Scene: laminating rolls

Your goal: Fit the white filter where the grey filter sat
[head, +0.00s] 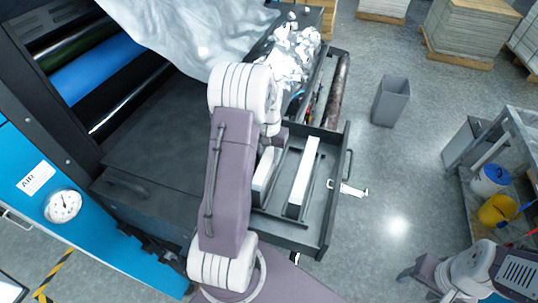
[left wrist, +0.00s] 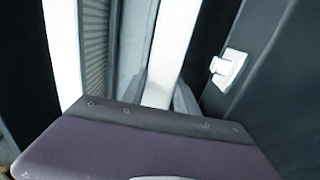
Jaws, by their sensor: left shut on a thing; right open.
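The open drawer (head: 325,237) holds two long white-topped bars. In the head view my left arm hides most of that gripper. The filter lies along the drawer; I cannot tell whether it is seated. My right gripper (head: 412,274) is open and empty, over the floor at lower right.
A white latch (left wrist: 227,68) is on the drawer's right wall. Crumpled white scrap (head: 290,55) and a dark roller (head: 338,90) lie behind the drawer. A grey bin (head: 390,102) stands on the floor. A cart at right carries blue (head: 490,180) and yellow (head: 497,211) containers.

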